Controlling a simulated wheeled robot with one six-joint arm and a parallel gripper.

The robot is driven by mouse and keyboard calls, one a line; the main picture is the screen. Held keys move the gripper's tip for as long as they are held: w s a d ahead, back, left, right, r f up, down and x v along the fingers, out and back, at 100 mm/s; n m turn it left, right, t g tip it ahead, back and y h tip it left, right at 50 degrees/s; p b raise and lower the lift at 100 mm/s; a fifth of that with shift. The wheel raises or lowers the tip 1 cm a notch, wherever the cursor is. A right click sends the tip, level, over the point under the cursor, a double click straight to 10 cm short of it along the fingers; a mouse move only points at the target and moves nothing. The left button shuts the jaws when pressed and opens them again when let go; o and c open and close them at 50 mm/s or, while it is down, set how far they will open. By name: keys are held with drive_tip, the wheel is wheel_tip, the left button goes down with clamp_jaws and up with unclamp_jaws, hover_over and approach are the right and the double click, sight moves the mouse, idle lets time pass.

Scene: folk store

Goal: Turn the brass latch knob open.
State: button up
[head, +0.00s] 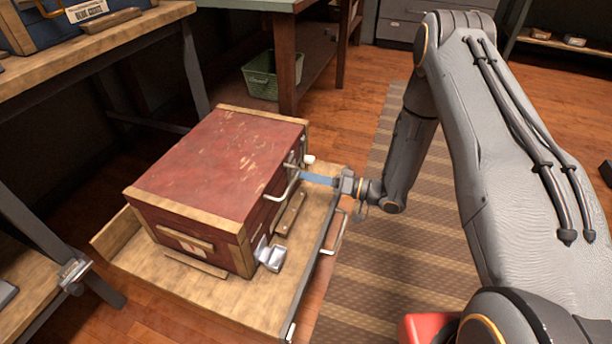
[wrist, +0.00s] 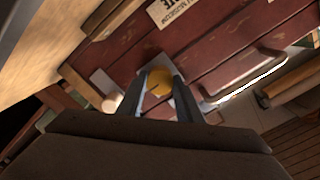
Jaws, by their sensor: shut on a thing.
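The brass latch knob (wrist: 158,84) is a round yellow knob on the front of a red wooden chest (head: 215,160). In the wrist view the fingers of my gripper (wrist: 160,92) lie on either side of the knob and are shut on it. In the head view my gripper (head: 308,178) reaches the chest's right-hand face from the right, and the knob is hidden there. The chest's face also shows in the wrist view (wrist: 225,50), with a metal handle (wrist: 250,82) to the right of the knob. The lid looks closed.
The chest stands on a low wooden platform (head: 235,300) with a metal handle on its side. A workbench (head: 90,55) is at upper left, and a green basket (head: 272,75) sits under another table. A striped rug (head: 385,290) covers open floor at right.

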drive_tip(key=o, duration=1)
drive_tip(key=shift+o, duration=0.2)
drive_tip(key=p+v, duration=0.1)
drive_tip(key=v, duration=0.7)
